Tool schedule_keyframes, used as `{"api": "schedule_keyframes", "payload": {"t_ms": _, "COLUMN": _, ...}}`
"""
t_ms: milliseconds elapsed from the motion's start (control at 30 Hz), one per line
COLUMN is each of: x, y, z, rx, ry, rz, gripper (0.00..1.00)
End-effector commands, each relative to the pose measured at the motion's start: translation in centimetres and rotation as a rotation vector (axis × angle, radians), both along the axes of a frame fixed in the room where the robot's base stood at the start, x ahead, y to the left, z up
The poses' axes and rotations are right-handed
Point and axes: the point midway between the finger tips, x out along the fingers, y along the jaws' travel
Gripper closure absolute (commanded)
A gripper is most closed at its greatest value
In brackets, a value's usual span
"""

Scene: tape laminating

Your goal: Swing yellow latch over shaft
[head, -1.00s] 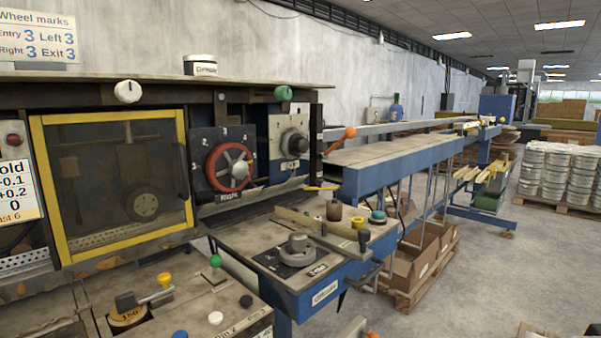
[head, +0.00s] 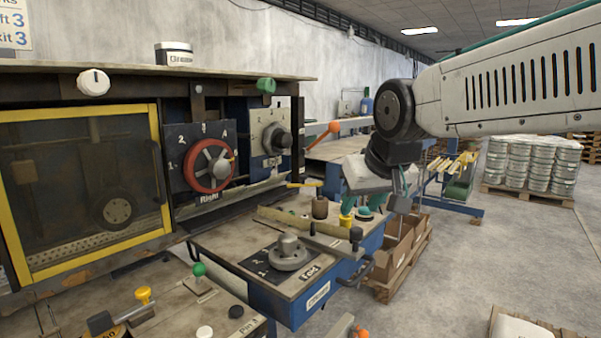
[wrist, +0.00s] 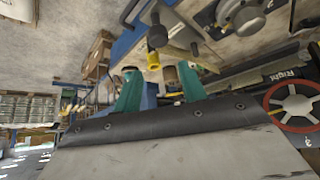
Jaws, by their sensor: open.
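A thin yellow lever (head: 305,185), which looks like the latch, juts out level below the grey dial panel, near the blue conveyor's end. I cannot make out the shaft it goes with. A short yellow knob (head: 346,220) stands on the blue-sided table in front; it also shows in the wrist view (wrist: 153,62). My gripper (wrist: 158,72) is open and empty, with two teal fingers apart. It hangs over the table's right end, right of the yellow lever. In the wrist view the yellow knob shows between and beyond the fingertips.
A brown cylinder (head: 320,207), a black-knobbed bar (head: 333,239) and a grey rotary handle (head: 288,252) crowd the table. A red handwheel (head: 208,166) and an orange-tipped lever (head: 328,132) stick out behind. Cardboard boxes (head: 398,250) stand on a pallet at right.

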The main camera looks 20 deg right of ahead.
Motion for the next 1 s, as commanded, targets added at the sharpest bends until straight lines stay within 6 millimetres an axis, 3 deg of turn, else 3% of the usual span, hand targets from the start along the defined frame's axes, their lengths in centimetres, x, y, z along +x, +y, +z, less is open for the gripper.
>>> {"api": "schedule_keyframes", "payload": {"t_ms": 33, "x": 3.3, "y": 0.2, "z": 0.9, "rx": -0.001, "ry": -0.016, "rz": 0.002, "gripper": 0.59}}
{"api": "schedule_keyframes", "payload": {"t_ms": 100, "x": 7.5, "y": 0.7, "z": 2.1, "rx": -0.001, "ry": -0.051, "rz": 0.005, "gripper": 0.59}}
{"api": "schedule_keyframes", "payload": {"t_ms": 200, "x": 12.9, "y": 1.4, "z": 3.3, "rx": 0.002, "ry": -0.096, "rz": 0.008, "gripper": 0.59}}
{"api": "schedule_keyframes", "payload": {"t_ms": 333, "x": 18.0, "y": 2.1, "z": 4.1, "rx": 0.004, "ry": -0.14, "rz": 0.013, "gripper": 0.59}}
{"api": "schedule_keyframes", "payload": {"t_ms": 433, "x": 20.2, "y": 2.6, "z": 4.3, "rx": 0.004, "ry": -0.16, "rz": 0.016, "gripper": 0.59}}
{"api": "schedule_keyframes", "payload": {"t_ms": 567, "x": 21.7, "y": 2.9, "z": 4.1, "rx": 0.006, "ry": -0.171, "rz": 0.018, "gripper": 0.59}}
{"api": "schedule_keyframes", "payload": {"t_ms": 1000, "x": 26.1, "y": 2.9, "z": -0.4, "rx": 0.006, "ry": -0.17, "rz": 0.018, "gripper": 0.59}}
